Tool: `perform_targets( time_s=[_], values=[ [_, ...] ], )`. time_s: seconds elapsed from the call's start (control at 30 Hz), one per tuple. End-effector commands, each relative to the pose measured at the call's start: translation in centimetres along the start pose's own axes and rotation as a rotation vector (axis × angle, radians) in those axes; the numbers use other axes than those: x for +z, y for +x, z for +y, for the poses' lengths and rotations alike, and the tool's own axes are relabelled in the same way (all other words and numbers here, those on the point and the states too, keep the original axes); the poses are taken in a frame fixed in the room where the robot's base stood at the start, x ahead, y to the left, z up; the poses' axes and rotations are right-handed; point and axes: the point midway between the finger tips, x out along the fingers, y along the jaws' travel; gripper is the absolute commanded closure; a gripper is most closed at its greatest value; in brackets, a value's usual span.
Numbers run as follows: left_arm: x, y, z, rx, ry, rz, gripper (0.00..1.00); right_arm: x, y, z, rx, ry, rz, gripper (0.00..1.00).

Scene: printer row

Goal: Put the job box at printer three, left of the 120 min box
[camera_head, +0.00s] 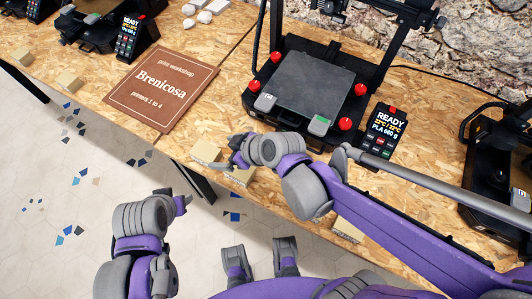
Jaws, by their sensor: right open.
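A small tan box (205,151) sits at the front edge of the wooden table, before the middle printer (318,82). A second tan box (241,176) is just to its right, partly covered by my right gripper (236,152). The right gripper is open, over and beside these boxes; whether it touches either is unclear. No label on the boxes is readable, so I cannot tell which is the job box or the 120 min box. My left gripper (181,203) is off the table's front; its jaws are unclear.
A brown sign (160,90) reads "Brenicosa". A display (384,135) reading READY and PLA stands beside the middle printer. Other printers stand at left (90,27) and right (505,150). Two tan boxes (68,81) (21,55) lie far left. White lumps (205,12) lie at the back.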

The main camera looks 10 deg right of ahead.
Motion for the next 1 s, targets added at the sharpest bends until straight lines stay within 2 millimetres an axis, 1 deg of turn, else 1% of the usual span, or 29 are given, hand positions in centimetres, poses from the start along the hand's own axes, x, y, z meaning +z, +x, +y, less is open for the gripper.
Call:
perform_targets(
  time_s=[0.1, 0.17, 0.27, 0.37, 0.4, 0.5, 0.6, 0.63, 0.7, 0.77, 1.0],
  values=[
    [0.0, 0.0, 0.0, 0.000, 0.000, 0.000, 0.50, 0.1, 0.0, 0.0, 0.001, 0.002, -0.001, 0.01],
    [0.0, 0.0, 0.0, 0.000, 0.000, 0.000, 0.50, 0.5, -0.5, 0.3, 0.012, 0.020, -0.012, 0.01],
    [0.0, 0.0, 0.0, 0.000, 0.000, 0.000, 0.50, 2.7, -2.5, 1.5, 0.064, 0.109, -0.064, 0.01],
    [0.0, 0.0, 0.0, 0.000, 0.000, 0.000, 0.50, 6.7, -6.0, 3.2, 0.164, 0.267, -0.148, 0.01],
    [0.0, 0.0, 0.0, 0.000, 0.000, 0.000, 0.50, 8.5, -7.4, 3.7, 0.211, 0.339, -0.181, 0.01],
    [0.0, 0.0, 0.0, 0.000, 0.000, 0.000, 0.50, 12.7, -10.8, 4.7, 0.332, 0.507, -0.252, 0.01],
    [0.0, 0.0, 0.0, 0.000, 0.000, 0.000, 0.50, 15.8, -13.5, 5.1, 0.436, 0.639, -0.297, 0.01],
    [0.0, 0.0, 0.0, 0.000, 0.000, 0.000, 0.50, 16.5, -14.0, 5.1, 0.460, 0.668, -0.305, 0.01],
    [0.0, 0.0, 0.0, 0.000, 0.000, 0.000, 0.50, 17.7, -15.0, 5.2, 0.502, 0.718, -0.318, 0.01],
    [0.0, 0.0, 0.0, 0.000, 0.000, 0.000, 0.50, 18.2, -15.4, 5.2, 0.521, 0.741, -0.324, 0.01],
    [0.0, 0.0, 0.0, 0.000, 0.000, 0.000, 0.50, 18.3, -15.5, 5.3, 0.527, 0.750, -0.325, 0.01]
  ],
)
